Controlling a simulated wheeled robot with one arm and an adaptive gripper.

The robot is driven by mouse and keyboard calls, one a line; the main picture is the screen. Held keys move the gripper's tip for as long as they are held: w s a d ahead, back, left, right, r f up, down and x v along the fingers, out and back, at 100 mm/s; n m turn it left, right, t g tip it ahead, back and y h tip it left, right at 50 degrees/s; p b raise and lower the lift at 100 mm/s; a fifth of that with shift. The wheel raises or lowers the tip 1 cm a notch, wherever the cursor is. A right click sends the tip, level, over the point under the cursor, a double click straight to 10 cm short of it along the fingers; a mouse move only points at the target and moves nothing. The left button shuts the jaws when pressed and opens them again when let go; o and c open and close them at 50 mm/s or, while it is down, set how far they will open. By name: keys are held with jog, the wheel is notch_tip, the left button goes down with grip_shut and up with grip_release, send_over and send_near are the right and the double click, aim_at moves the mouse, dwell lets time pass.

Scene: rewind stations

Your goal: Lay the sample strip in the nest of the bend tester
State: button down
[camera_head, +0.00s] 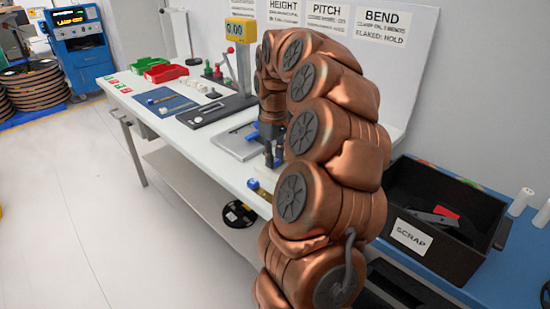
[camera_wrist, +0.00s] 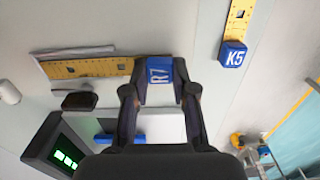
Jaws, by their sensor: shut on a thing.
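My gripper (camera_wrist: 160,92) is shut on the blue R7 end block of a sample strip (camera_wrist: 95,67). The strip is yellow with dark marks and reaches left from the fingers in the wrist view. In the head view my gripper (camera_head: 272,154) points down over the near part of the bench, and the arm hides much around it. A dark unit with a green display (camera_wrist: 62,155) is at lower left in the wrist view; I cannot tell if it is the bend tester. I cannot make out the nest, or whether the strip touches anything below.
A second strip with a blue K5 block (camera_wrist: 233,53) lies apart to the right in the wrist view. A grey plate (camera_head: 236,145) lies left of my gripper on the bench. A black scrap bin (camera_head: 455,258) stands right of my arm.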

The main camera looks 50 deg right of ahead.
jog(key=shift+f, duration=0.35)
jog(key=c, duration=0.9)
grip_release()
jog(key=shift+c, duration=0.2)
notch_tip(320, 180, up, 12)
jog(key=shift+r, duration=0.15)
